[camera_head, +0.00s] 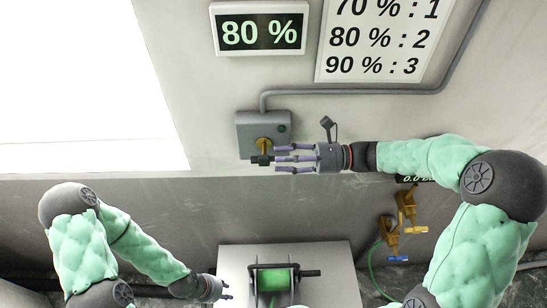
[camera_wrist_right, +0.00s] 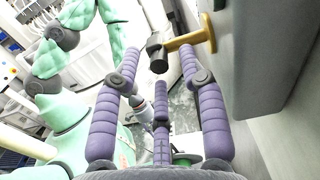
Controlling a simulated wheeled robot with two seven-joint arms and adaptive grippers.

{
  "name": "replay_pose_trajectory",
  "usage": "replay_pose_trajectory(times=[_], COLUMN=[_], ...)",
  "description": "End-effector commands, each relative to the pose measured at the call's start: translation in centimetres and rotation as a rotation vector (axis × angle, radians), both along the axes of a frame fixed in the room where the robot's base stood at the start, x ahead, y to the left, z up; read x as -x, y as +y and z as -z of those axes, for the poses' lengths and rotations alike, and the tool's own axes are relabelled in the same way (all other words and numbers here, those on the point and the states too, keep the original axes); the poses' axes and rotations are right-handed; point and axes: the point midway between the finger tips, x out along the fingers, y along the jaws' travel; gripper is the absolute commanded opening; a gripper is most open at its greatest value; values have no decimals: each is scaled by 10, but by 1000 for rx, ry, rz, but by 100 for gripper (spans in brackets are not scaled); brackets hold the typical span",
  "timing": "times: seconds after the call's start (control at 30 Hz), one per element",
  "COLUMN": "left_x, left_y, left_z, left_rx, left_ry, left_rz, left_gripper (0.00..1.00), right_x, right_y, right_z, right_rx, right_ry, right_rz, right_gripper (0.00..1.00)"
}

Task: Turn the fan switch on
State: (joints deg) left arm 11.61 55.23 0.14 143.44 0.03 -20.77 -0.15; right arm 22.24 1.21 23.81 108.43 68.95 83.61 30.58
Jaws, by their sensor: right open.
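The fan switch (camera_head: 248,128) is a grey box on the wall with a yellow lever (camera_head: 264,144) that ends in a black knob (camera_head: 260,160). A small dark round spot shows at the box's upper right. My right gripper (camera_head: 278,158) comes in from the right, open, its purple fingers just beside the knob. In the right wrist view the yellow lever (camera_wrist_right: 190,42) and black knob (camera_wrist_right: 157,55) lie between the spread fingertips; I cannot tell whether they touch. My left gripper (camera_head: 222,290) is low in the head view, too small to judge.
A display (camera_head: 260,50) reads 80 %. A notice (camera_head: 383,50) pairs 70 % with 1, 80 % with 2, 90 % with 3. A conduit (camera_head: 340,92) runs from the box.

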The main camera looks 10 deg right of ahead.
Motion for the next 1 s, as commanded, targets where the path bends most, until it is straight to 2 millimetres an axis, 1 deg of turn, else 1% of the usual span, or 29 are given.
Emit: replay_pose_trajectory(times=[0.03,0.2,0.33,0.57,0.6,0.67,0.7,0.73,0.77,1.0], left_x=[0,0,0,0,0,0,0,0,0,0], left_y=[0,0,0,0,0,0,0,0,0,0], left_z=[0,0,0,0,0,0,0,0,0,0], left_rx=[0,0,0,0,0,0,0,0,0,0], left_ry=[0,0,-1,-1,-1,-1,-1,-1,-1,0], left_rz=[0,0,0,0,0,0,0,0,0,0], left_gripper=[32,32,32,32,32,32,32,32,32,32], right_x=[-1,-4,-5,-6,-6,-6,-6,-6,-6,-6], right_y=[8,24,28,29,29,29,29,29,29,29], right_z=[0,0,0,1,1,0,0,0,0,1], right_rx=[-1,-1,0,1,1,1,1,1,1,-3], right_ry=[0,0,1,1,1,1,0,0,0,0], right_rz=[-3,-1,0,0,0,0,0,0,0,0], right_gripper=[42,42,42,42,39,22,11,2,0,0])
